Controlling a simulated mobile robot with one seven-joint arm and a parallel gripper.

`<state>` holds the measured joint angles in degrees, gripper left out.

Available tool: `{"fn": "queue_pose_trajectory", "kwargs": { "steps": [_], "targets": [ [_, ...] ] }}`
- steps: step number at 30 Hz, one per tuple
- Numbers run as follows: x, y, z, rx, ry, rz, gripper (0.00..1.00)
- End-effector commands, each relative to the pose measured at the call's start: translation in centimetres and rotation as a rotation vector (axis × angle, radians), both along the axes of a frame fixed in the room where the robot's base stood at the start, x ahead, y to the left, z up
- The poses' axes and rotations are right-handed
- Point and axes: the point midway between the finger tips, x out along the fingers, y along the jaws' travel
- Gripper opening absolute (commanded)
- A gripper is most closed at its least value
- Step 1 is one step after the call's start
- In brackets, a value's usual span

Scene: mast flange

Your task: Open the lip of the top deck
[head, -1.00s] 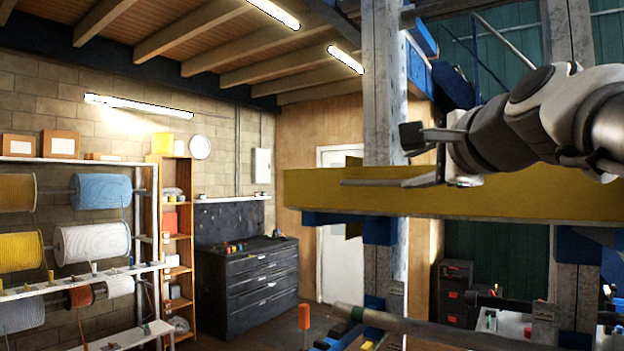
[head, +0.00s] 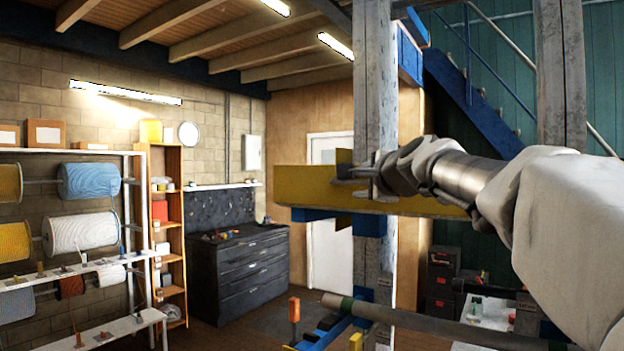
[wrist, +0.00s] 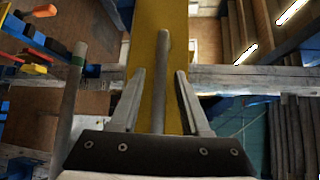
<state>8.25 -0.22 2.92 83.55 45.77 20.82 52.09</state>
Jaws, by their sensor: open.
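A long yellow beam (head: 310,185) runs across the wooden post, with a short yellow upright plate (head: 344,160) on it. It also fills the upper middle of the wrist view (wrist: 150,25). I cannot clearly pick out a separate lip or top deck. My gripper (head: 358,182) is at the beam near the post, open. In the wrist view its two fingers (wrist: 160,72) stand on either side of a grey bar (wrist: 163,60) that lies along the yellow face, with gaps on both sides. Whether the bar is fixed to the beam is not clear. My forearm hides the beam's right part.
The wooden post (head: 375,90) stands right by my gripper; a second post (head: 560,80) is at right. A grey pole (head: 420,318) lies lower down. A dark tool chest (head: 240,270) and a spool rack (head: 85,235) stand at left.

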Motion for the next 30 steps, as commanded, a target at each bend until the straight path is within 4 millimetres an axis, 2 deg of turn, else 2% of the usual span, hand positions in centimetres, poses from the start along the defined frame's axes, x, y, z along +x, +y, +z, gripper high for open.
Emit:
{"fn": "queue_pose_trajectory", "kwargs": {
  "steps": [10,15,18,30],
  "targets": [
    [0.29,0.05,-0.05,0.000,0.000,0.000,0.44],
    [0.28,0.04,-0.05,0.000,0.000,0.000,0.14],
    [0.27,0.04,-0.05,0.000,0.000,0.000,0.00],
    [0.27,0.02,-0.05,0.000,0.000,-0.001,0.00]
  ]
}}
